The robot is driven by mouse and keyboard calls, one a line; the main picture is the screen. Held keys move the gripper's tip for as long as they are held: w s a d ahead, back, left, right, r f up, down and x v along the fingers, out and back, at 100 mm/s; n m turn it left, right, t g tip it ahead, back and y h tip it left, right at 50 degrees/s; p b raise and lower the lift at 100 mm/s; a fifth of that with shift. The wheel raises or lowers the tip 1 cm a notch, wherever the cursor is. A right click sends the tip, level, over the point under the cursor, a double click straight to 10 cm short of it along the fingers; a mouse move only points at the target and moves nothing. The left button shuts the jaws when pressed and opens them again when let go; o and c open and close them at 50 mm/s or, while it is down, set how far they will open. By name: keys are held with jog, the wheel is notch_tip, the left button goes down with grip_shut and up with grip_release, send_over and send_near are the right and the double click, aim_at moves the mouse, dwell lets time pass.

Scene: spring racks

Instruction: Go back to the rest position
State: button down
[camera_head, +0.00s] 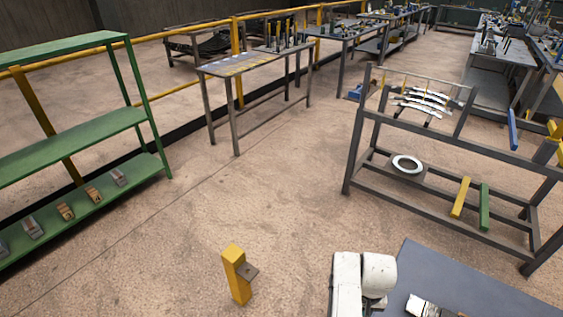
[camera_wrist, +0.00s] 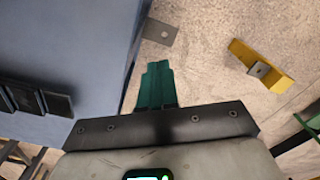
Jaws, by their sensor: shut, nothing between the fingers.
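My gripper (camera_wrist: 156,86) shows in the wrist view as two teal fingers, shut together with nothing between them. The fingers are over the floor, beside the edge of a blue-grey surface (camera_wrist: 70,45). In the head view, white links of my arm rise at the bottom centre. The fingers cannot be made out there.
A yellow post (camera_head: 236,275) with a small plate stands on the floor; it also shows in the wrist view (camera_wrist: 262,66). A green shelf (camera_head: 75,130) is at left, a dark spring rack (camera_head: 440,152) at right. A blue-grey tabletop (camera_head: 470,285) is at bottom right. The middle floor is clear.

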jog(key=shift+a+r, duration=0.1)
jog(key=shift+r, duration=0.5)
jog(key=shift+m+t+h, duration=0.3)
jog(key=shift+m+h, duration=0.2)
jog(key=shift+h, duration=0.4)
jog(key=s+d, duration=0.1)
jog(key=d, duration=0.3)
jog(key=s+d+r, duration=0.1)
jog(key=d, duration=0.3)
jog(key=s+d+r, duration=0.1)
jog(key=d, duration=0.2)
jog(key=shift+s+d+r, duration=0.2)
jog(key=shift+s+d, duration=0.2)
jog(key=s+d+r, duration=0.2)
jog(key=s, duration=0.5)
jog(key=s+d+r, duration=0.2)
jog(key=s+r, duration=0.1)
jog(key=s, duration=0.4)
jog(key=s+a+r+n+y, duration=0.1)
jog(key=s+a+r, duration=0.1)
jog(key=s+a, duration=0.7)
jog(key=shift+s+r+y, duration=0.3)
jog(key=shift+s, duration=0.6)
jog(key=shift+a, duration=0.15)
